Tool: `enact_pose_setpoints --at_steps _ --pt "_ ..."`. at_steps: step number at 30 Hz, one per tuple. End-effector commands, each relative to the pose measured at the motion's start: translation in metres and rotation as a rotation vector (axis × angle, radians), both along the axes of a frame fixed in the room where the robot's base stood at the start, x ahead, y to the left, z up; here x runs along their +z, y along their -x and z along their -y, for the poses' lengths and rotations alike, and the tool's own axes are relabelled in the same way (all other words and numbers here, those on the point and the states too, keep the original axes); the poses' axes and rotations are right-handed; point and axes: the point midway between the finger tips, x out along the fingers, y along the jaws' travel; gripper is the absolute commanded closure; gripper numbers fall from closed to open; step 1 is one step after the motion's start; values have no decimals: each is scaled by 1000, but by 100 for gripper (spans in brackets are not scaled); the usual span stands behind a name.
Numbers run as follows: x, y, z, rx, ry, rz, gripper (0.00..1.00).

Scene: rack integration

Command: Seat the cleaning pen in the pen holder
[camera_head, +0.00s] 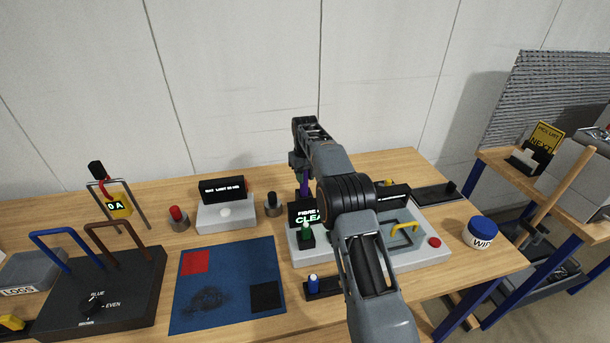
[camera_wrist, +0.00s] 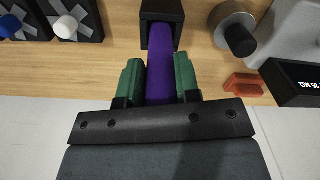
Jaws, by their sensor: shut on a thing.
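The cleaning pen is purple. In the wrist view the pen (camera_wrist: 160,72) is gripped between the two green fingertips of my gripper (camera_wrist: 159,80). Its far end meets the opening of a black square block, which looks like the pen holder (camera_wrist: 174,12). How deep the pen sits in it cannot be told. In the head view the pen (camera_head: 304,180) hangs roughly upright below my gripper (camera_head: 300,163), behind the black "FIBRE CLEA..." display (camera_head: 301,214). The display and my arm hide the pen's lower end and the holder there.
A grey cylinder with a black top (camera_head: 272,205) and a grey box with a black screen (camera_head: 226,214) stand left of the pen. An orange piece (camera_wrist: 243,84) lies nearby. A blue mat (camera_head: 228,287) is in front. A wipes tub (camera_head: 481,232) stands at the right.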

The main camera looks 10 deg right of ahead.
Motion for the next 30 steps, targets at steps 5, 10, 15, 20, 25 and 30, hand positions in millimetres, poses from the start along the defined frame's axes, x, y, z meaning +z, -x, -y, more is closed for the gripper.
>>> enact_pose_setpoints --at_steps 5,10,15,20,25,30 --pt "-5 0 0 0 0 0 94" --pt "-10 0 0 0 0 0 94" --pt "-14 0 0 0 0 0 94" --pt "-17 0 0 0 0 0 94" --pt "-16 0 0 0 0 0 53" --pt "-16 0 0 0 0 0 40"
